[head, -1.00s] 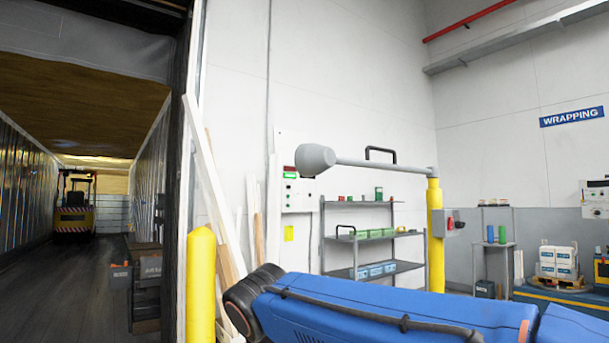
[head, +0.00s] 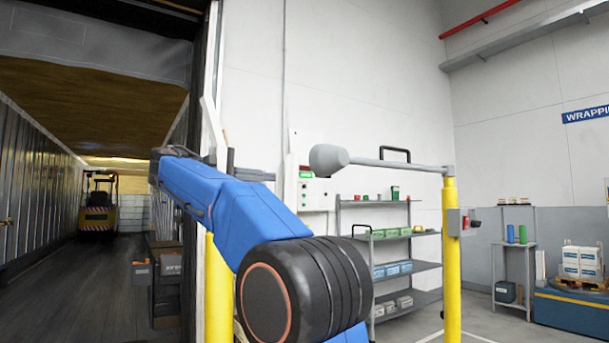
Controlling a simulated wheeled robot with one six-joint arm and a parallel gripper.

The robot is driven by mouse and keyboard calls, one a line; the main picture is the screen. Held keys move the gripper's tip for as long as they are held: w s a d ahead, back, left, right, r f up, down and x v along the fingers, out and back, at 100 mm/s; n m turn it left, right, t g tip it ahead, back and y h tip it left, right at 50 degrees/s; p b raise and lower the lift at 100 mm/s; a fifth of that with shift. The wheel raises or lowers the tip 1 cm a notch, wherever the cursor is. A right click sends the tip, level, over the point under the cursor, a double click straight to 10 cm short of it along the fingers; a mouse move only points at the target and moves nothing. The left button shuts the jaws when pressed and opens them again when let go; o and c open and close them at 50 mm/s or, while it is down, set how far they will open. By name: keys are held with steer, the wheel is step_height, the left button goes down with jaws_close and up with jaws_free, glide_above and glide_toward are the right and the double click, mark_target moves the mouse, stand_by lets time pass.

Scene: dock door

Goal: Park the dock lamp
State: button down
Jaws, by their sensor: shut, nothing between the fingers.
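The dock lamp is a grey swing arm (head: 395,163) on top of a yellow post (head: 452,255). Its rounded grey head (head: 326,160) is at the left end, pointing towards the trailer opening. A black loop handle (head: 395,150) rises from the swing arm. My blue arm crosses the middle of the view, its black joint low in front. My gripper (head: 268,175) shows as a dark grey end, partly hidden behind the blue link. It appears shut and empty, left of the lamp head and apart from it in the picture.
A wall control box (head: 314,192) sits behind the lamp head. A shelf rack (head: 400,240) with small boxes stands behind the post. A yellow bollard (head: 218,290) is beside the doorway. A forklift (head: 99,205) stands deep in the trailer. Open floor lies right of the post.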

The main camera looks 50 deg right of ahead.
steer(key=s+d+r, duration=0.1)
steer(key=s+d, duration=0.5)
steer(key=d, duration=0.3)
steer(key=shift+s+d+m+g, duration=0.25)
steer(key=shift+s+m+g, duration=0.05)
steer(key=shift+g, duration=0.1)
steer(key=shift+s+r, duration=0.1)
stand_by(0.3)
